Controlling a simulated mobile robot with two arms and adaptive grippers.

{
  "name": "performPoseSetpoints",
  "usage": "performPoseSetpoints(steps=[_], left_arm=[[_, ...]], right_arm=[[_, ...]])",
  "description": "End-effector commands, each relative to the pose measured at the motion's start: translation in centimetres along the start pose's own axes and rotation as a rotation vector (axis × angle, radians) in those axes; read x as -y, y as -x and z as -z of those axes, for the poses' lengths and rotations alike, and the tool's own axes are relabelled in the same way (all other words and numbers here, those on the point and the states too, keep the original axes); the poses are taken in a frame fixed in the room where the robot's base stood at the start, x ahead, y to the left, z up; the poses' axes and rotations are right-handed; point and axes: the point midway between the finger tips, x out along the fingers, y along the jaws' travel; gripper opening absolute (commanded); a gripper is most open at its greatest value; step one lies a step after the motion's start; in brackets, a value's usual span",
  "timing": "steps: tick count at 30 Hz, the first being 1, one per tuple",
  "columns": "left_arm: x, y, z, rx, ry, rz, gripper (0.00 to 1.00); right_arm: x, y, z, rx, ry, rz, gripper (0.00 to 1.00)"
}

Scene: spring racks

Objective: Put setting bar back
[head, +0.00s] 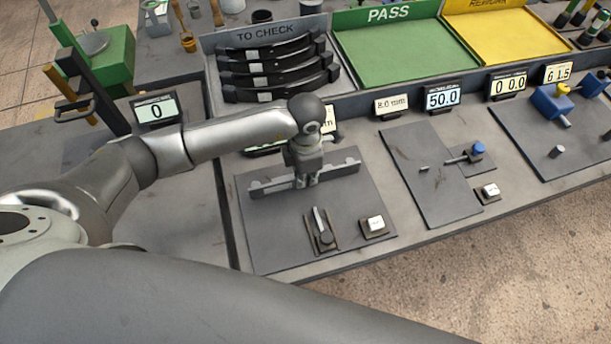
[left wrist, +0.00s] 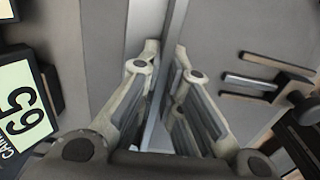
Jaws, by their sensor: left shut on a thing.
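A long thin grey bar (head: 338,170), which I take to be the setting bar, runs across the grey plate (head: 265,235) in the head view. My left gripper (head: 304,181) is at the middle of this bar, pointing down. In the left wrist view the fingers (left wrist: 162,88) are closed on the bar (left wrist: 177,30), which runs away between them. I cannot tell whether the bar rests on the plate or is slightly above it. My right gripper is not in view.
A lever (head: 322,230) and a white button (head: 374,226) stand in front of the bar. The TO CHECK tray (head: 225,52) with several dark leaf springs is behind, beside the green PASS tray (head: 400,50). Another plate (head: 425,185) with a blue-knobbed fixture (head: 478,151) lies to the right.

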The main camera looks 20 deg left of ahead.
Motion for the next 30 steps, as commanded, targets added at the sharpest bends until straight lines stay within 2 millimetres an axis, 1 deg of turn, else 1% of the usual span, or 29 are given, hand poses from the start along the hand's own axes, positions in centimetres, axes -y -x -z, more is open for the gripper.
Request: performPoseSetpoints(steps=[5,9,15,18,21,26,30], left_arm=[[-0.3,2.5,-0.2,0.009,-0.003,-0.009,0.00],[-0.3,5.2,-0.2,0.009,-0.002,-0.010,0.00],[-0.2,8.4,-0.2,0.008,0.001,-0.006,0.00],[-0.2,9.3,-0.1,0.007,0.000,-0.005,0.00],[-0.1,9.8,-0.1,0.005,-0.001,-0.004,0.00],[-0.1,9.9,0.0,0.004,-0.002,-0.003,0.00],[-0.4,9.8,0.6,0.005,-0.018,-0.002,0.00]], right_arm=[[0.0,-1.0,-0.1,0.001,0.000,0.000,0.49],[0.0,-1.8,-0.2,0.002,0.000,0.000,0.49],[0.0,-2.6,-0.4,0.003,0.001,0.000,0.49],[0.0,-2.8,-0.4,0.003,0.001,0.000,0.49],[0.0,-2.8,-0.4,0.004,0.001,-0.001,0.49],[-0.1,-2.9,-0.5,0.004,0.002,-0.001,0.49],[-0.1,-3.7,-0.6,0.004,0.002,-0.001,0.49]])
